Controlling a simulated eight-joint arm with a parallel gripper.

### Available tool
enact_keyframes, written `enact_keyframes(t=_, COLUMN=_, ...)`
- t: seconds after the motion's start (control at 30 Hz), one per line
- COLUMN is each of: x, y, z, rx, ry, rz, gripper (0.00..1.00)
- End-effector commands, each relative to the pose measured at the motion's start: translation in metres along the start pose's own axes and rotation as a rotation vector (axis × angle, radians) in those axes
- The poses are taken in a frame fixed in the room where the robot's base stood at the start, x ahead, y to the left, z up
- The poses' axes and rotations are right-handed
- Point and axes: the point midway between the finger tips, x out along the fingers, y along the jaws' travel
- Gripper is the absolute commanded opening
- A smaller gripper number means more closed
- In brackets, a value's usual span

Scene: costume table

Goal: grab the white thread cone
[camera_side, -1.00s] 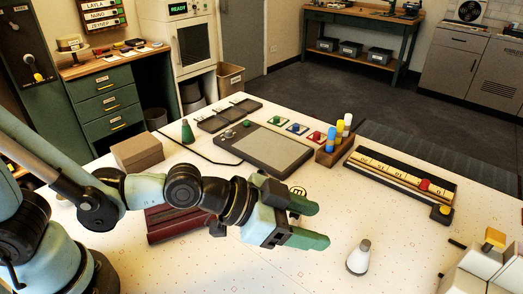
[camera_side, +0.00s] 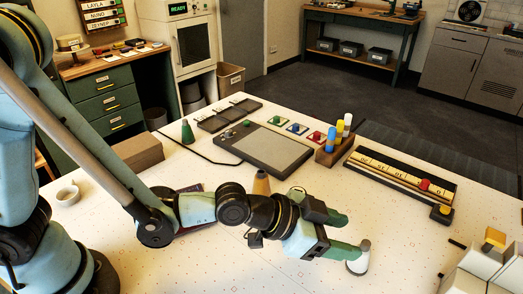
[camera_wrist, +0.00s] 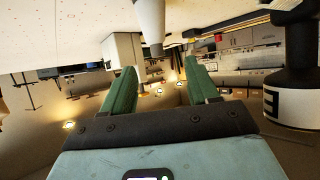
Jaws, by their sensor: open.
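The white thread cone (camera_side: 357,264), with a grey tip, stands upright on the table at the front right in the side view. My gripper (camera_side: 354,236) is open, low and level beside it. The nearer finger's tip overlaps the cone's left edge in that view; I cannot tell whether they touch. In the wrist view, which is upside down, the cone (camera_wrist: 149,18) lies ahead, between the directions of the two spread fingers (camera_wrist: 160,72). Nothing shows between the jaws.
A tan cone (camera_side: 261,184) stands behind my wrist and a green cone (camera_side: 187,133) farther back. A rack of colored pegs (camera_side: 334,147) and a numbered slider board (camera_side: 402,178) lie beyond. A white machine (camera_side: 480,270) stands at the right. The table around the cone is clear.

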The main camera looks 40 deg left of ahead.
Motion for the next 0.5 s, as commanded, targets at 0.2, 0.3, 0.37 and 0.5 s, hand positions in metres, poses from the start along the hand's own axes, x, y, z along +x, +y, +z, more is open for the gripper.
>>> enact_keyframes(t=0.2, x=0.015, y=0.002, z=0.004, rx=0.0, ry=0.0, rz=0.001, gripper=0.59)
enact_keyframes(t=0.3, x=0.027, y=0.002, z=0.006, rx=0.0, ry=0.0, rz=0.001, gripper=0.59)
enact_keyframes(t=0.37, x=0.033, y=0.003, z=0.008, rx=0.0, ry=0.0, rz=0.001, gripper=0.59)
enact_keyframes(t=0.5, x=0.046, y=0.003, z=0.007, rx=0.001, ry=0.0, rz=0.001, gripper=0.59)
